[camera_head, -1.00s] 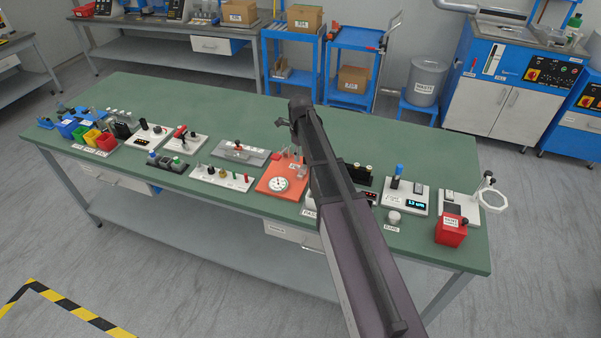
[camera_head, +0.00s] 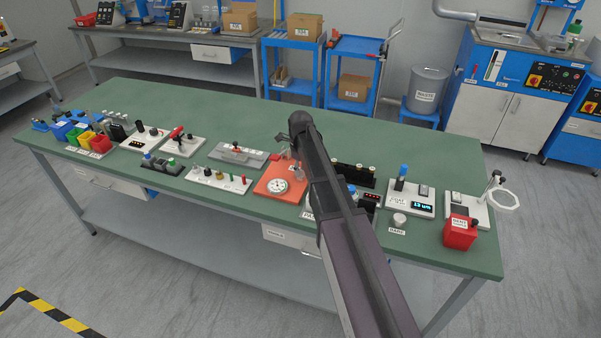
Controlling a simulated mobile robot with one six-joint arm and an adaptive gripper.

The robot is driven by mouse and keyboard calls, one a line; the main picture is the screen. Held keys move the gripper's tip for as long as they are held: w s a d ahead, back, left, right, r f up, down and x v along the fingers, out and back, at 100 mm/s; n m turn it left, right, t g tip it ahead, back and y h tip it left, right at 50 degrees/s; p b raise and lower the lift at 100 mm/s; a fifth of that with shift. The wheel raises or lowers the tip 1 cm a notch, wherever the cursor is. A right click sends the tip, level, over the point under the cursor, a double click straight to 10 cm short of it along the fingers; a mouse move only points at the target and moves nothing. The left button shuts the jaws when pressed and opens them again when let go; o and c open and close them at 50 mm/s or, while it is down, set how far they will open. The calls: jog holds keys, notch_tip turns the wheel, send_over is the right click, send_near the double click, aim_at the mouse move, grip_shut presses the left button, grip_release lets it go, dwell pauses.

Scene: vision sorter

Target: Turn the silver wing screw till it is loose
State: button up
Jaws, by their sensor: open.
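My gripper (camera_head: 283,138) is a small dark shape at the far end of my arm, above the middle of the green bench. Its jaws look spread and empty, and it appears apart from the things below. An orange plate (camera_head: 264,190) with a round white dial (camera_head: 277,186) lies on the bench just below and in front of it. A small pale metallic part (camera_head: 299,173) stands at the plate's right side, close to my arm. I cannot tell whether it is the silver wing screw, which I cannot clearly make out. My arm hides part of the bench to the right.
A grey fixture (camera_head: 238,153) and a white board with pegs (camera_head: 218,179) lie left of the orange plate. Coloured bins (camera_head: 80,139) stand at the far left. A red box (camera_head: 460,232) and a white ring on a stand (camera_head: 503,199) are at the right. The bench's back strip is clear.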

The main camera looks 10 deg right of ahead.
jog(key=shift+f, duration=0.1)
grip_shut()
jog(key=shift+s, duration=0.15)
